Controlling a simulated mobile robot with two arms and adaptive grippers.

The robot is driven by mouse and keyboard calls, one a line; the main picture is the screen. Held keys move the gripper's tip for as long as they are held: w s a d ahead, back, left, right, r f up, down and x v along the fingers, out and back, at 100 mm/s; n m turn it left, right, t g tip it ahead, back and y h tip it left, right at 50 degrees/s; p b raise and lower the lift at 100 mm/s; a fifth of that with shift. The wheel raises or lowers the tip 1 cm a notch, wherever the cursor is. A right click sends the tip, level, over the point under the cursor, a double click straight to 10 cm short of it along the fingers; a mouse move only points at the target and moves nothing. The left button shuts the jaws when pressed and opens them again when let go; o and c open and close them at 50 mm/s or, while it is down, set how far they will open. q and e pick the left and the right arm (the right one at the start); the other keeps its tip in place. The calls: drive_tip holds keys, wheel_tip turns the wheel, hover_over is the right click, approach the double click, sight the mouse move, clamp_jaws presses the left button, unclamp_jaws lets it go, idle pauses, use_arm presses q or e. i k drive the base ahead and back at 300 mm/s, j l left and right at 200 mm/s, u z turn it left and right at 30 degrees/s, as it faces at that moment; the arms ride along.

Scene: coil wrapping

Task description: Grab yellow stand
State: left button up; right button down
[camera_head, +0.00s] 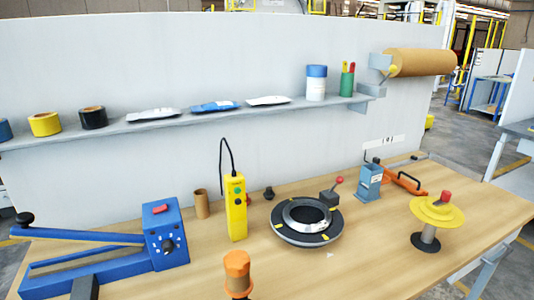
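The yellow stand (437,213) is at the right of the wooden table. It has a wide yellow disc on a short grey post with a dark round base, and a red piece on top. It stands upright and nothing touches it. Neither of my grippers shows in the head view.
Left of the stand are a dark ring (306,220), a blue dispenser (369,183), an orange-handled tool (405,182), a yellow control box (235,207), a blue sealer (166,236) and an orange-topped object (238,272). Table around the stand is mostly clear; its right edge is close.

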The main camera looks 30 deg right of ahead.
sight(447, 216)
drive_tip(key=z, duration=2)
